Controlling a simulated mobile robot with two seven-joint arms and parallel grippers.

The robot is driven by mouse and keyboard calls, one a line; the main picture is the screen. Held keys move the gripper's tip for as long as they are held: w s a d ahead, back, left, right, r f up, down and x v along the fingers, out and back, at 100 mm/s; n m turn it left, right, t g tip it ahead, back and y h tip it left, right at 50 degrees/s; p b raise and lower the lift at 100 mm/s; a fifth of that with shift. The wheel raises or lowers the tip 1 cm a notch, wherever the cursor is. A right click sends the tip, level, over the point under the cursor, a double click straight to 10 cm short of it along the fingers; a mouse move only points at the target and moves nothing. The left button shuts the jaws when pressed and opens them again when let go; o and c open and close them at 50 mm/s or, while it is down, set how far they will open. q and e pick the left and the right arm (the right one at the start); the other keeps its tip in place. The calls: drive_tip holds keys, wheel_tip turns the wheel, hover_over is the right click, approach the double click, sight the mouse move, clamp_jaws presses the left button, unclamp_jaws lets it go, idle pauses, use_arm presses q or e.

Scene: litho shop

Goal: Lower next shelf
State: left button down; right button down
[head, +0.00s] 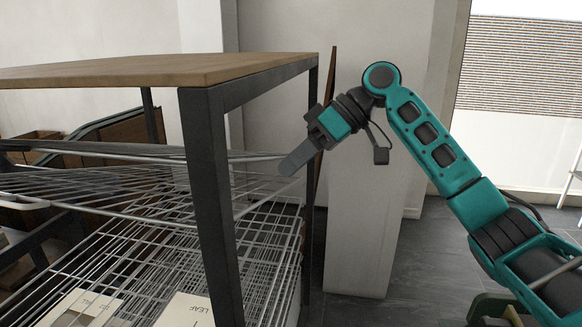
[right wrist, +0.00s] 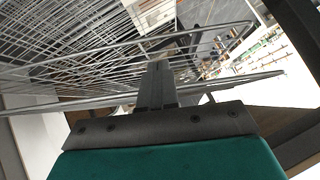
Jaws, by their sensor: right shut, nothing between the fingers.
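A lower wire shelf (head: 110,262) lies roughly flat. Above it, other wire shelves (head: 75,178) are tilted and bunched together, with their rims meeting near my right gripper (head: 285,168). That gripper is shut and empty, its fingertips at the right end of an upper shelf rim. In the right wrist view the closed fingers (right wrist: 158,72) are close to the wire rims of the shelves (right wrist: 100,62); I cannot tell whether they touch. My left gripper is out of view.
A white pillar (head: 365,220) stands behind my right gripper. Printed sheets (head: 185,312) lie low in the rack. Grey floor is open at the right.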

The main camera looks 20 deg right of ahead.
sight(246, 205)
use_arm(q)
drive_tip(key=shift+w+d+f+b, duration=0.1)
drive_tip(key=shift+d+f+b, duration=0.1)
drive_tip(key=shift+b, duration=0.1)
use_arm(e)
drive_tip(key=x, duration=0.7)
drive_tip(key=shift+w+a+f, duration=0.1)
drive_tip(key=shift+a, duration=0.05)
